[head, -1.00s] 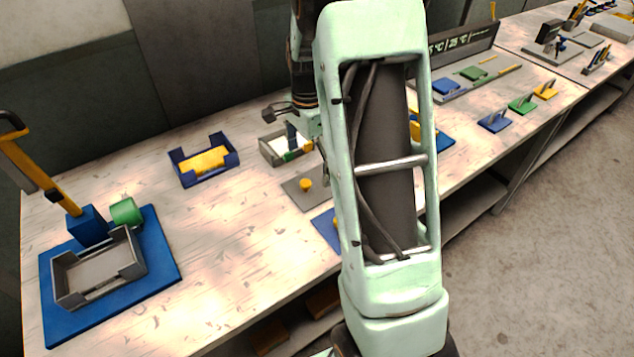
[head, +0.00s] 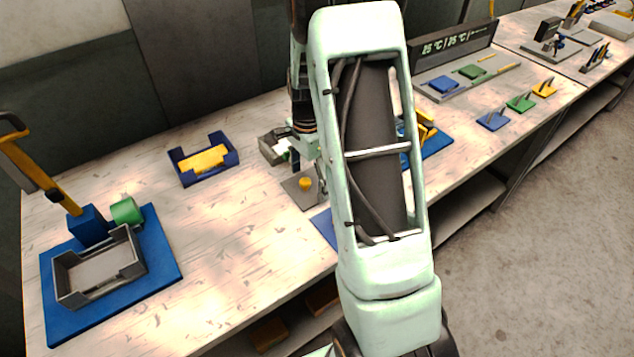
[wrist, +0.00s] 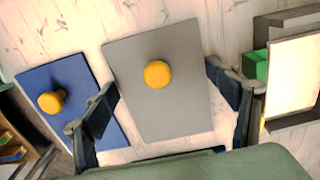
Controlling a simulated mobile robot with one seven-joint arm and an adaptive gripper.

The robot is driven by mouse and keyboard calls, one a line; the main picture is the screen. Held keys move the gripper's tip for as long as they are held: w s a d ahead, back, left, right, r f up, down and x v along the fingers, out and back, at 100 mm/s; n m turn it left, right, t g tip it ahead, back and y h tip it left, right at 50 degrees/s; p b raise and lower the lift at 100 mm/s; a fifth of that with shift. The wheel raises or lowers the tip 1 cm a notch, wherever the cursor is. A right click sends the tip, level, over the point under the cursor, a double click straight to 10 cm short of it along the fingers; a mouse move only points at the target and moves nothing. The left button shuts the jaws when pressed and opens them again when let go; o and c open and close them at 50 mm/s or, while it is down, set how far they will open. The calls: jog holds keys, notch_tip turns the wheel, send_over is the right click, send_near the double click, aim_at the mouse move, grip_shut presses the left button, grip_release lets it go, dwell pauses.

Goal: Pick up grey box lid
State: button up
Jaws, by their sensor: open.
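The grey box lid (head: 298,194) is a flat grey plate with a round yellow knob (head: 305,184), lying on the wooden table. In the wrist view the grey lid (wrist: 181,110) lies below my gripper (wrist: 170,105), with its yellow knob (wrist: 157,74) roughly between the two fingers and a little beyond them. My gripper is open and empty, one finger on each side of the lid's near part. In the head view my gripper is largely hidden behind my arm.
A blue lid (wrist: 78,105) with a yellow knob lies left of the grey one in the wrist view. A grey box (wrist: 290,115) with green and white contents stands to the right. A blue box (head: 190,178) with yellow contents stands further left in the head view.

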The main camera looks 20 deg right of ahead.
jog(key=shift+s, duration=0.1)
jog(key=c, duration=1.8)
jog(key=shift+f, duration=0.1)
grip_shut()
jog(key=shift+s, duration=0.1)
